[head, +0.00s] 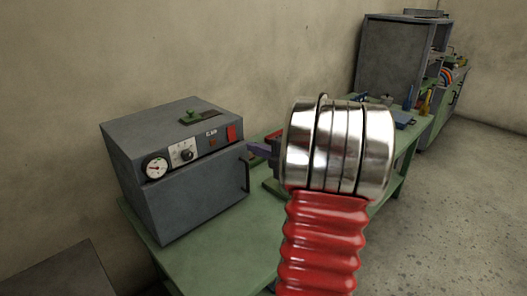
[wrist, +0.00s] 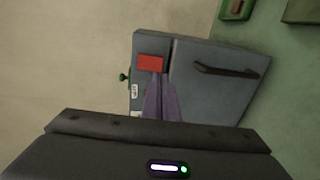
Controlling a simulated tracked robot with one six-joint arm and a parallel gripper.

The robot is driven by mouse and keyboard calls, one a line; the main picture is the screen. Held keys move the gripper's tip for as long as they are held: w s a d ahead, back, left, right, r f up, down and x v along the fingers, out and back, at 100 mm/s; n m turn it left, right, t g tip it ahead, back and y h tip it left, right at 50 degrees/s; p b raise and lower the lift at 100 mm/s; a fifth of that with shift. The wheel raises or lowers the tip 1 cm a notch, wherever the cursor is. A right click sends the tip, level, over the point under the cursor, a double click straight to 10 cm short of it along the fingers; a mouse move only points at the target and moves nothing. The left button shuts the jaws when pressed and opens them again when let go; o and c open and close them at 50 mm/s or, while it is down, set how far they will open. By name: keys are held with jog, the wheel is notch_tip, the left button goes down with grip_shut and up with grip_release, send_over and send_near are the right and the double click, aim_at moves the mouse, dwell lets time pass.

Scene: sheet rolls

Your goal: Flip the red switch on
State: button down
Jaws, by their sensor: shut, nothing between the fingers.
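The red switch (head: 231,133) is on the upper right of the front panel of a grey box-shaped oven (head: 195,191). In the wrist view the red switch (wrist: 150,62) shows as a plain red rectangle on the panel edge of the oven (wrist: 205,95). My gripper (head: 250,147) has purple fingers and points left toward the oven front, a little right of the switch. In the wrist view my gripper (wrist: 157,77) is shut and empty, its tips just below the switch in the picture. I cannot tell whether they touch it or which way the switch is set.
The oven stands on a green table (head: 225,247). Its front has a gauge (head: 155,166), a dial (head: 186,155) and a door handle (head: 247,172). A green knob (head: 192,117) sits on top. A grey cabinet (head: 388,57) stands behind, and open floor lies right.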

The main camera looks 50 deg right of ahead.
aim_at(233, 140)
jog(key=w, duration=0.5)
jog(key=w+f, duration=0.1)
jog(key=w, duration=0.1)
jog(key=shift+w+d, duration=0.35)
jog(key=shift+d, duration=0.05)
jog(key=shift+w+a, duration=0.15)
jog(key=shift+w, duration=0.1)
jog(key=shift+s, duration=0.2)
jog(key=s+a+f, duration=0.1)
jog(key=s, duration=1.2)
jog(key=shift+s+f, duration=0.35)
jog(key=shift+s, duration=0.05)
jog(key=shift+a, duration=0.1)
